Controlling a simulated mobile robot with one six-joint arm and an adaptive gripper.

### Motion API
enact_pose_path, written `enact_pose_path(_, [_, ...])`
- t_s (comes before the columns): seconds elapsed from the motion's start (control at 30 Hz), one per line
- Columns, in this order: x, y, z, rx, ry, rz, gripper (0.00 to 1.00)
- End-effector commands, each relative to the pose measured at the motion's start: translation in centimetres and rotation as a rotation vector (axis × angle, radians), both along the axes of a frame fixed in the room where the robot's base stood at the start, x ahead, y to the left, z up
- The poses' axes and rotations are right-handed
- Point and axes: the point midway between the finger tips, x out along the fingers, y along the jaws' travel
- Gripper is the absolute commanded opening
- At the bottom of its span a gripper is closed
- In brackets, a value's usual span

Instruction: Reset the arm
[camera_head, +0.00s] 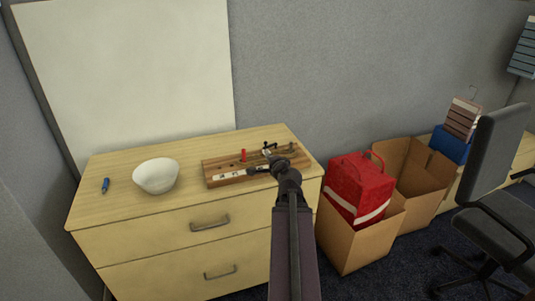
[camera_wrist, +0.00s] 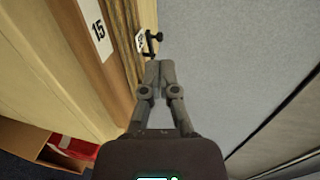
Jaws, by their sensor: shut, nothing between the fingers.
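My gripper (camera_wrist: 160,66) is shut and empty in the wrist view, its two fingertips together. It is beside the wooden board, near a small black fitting (camera_wrist: 152,42) on it. In the head view my gripper (camera_head: 270,158) is over the right part of the wooden board (camera_head: 214,165), small and partly lost against the dark arm. I cannot tell whether it touches the board. My arm reaches up from the bottom of the head view, in front of the dresser.
The dresser (camera_head: 125,219) also bears a white bowl (camera_head: 156,178) and a blue object (camera_head: 105,185). A red peg (camera_head: 243,155) stands on the board. Right of the dresser are cardboard boxes (camera_head: 350,243), a red bag (camera_head: 357,185) and an office chair (camera_head: 490,150). A grey wall (camera_head: 330,70) is behind.

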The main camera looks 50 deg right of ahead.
Motion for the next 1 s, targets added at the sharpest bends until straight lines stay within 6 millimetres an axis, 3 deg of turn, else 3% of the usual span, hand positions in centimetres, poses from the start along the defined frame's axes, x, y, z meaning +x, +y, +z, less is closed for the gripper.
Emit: enact_pose_path(1.0, [0.2,1.3,0.0,-0.007,0.015,0.027,0.00])
